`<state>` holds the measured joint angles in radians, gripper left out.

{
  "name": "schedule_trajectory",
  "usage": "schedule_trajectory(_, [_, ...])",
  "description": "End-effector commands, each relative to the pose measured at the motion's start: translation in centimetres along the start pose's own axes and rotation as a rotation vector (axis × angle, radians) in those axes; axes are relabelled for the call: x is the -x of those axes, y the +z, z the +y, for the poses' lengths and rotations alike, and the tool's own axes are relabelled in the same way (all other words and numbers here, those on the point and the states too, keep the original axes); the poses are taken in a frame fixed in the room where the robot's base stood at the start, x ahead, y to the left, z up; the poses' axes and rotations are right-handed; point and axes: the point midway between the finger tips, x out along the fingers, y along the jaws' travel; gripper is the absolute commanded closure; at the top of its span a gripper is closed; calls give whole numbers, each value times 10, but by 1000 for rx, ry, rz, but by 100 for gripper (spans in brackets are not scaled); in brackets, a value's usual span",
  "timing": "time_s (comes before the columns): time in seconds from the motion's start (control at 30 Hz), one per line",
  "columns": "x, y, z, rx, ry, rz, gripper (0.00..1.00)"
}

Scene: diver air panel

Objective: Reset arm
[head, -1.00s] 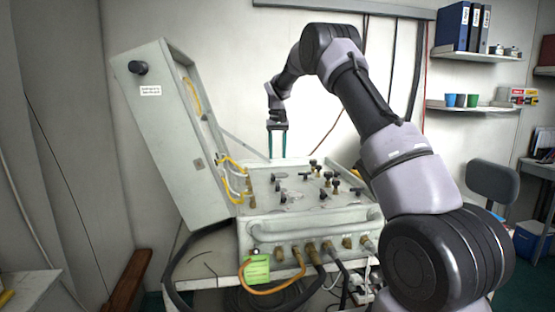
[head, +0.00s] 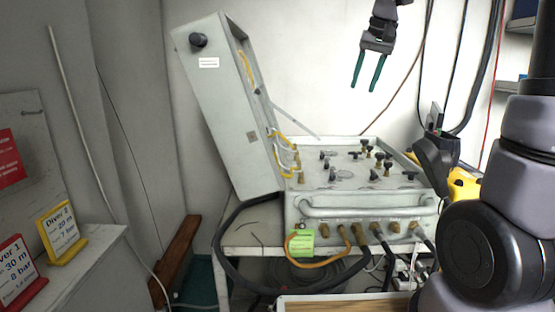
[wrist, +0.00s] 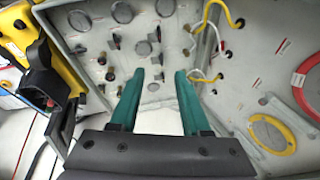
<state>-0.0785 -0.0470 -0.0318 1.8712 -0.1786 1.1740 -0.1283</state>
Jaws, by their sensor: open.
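My gripper (head: 368,72) is open and empty, with two green fingers. In the head view it hangs in the air above and behind the diver air panel (head: 368,204), apart from it. The panel's grey lid (head: 228,115) stands open and tilted to the left. Several dark knobs (head: 379,157) show on the panel's top. In the wrist view my gripper (wrist: 160,92) has nothing between its fingers, and the panel face (wrist: 92,38) with its knobs lies beyond them. Part of my arm runs out of the head view at the top.
A yellow and black device (head: 461,184) is right of the panel. Hoses and a green tag (head: 301,243) hang at the panel's front. Diver signs (head: 58,231) stand on a counter at the left. The wall area around my gripper is clear.

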Motion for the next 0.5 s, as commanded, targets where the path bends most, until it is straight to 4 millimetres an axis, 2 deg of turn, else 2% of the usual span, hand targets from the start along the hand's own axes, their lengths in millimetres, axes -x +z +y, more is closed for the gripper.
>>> schedule_trajectory(0.03, [15, 21, 5, -13, -14, 28, 53])
schedule_trajectory(0.2, [43, 88, 22, -55, -56, 113, 53])
schedule_trajectory(0.4, [52, 163, 41, -102, -97, 207, 53])
schedule_trajectory(0.5, [49, 189, 48, -120, -111, 241, 53])
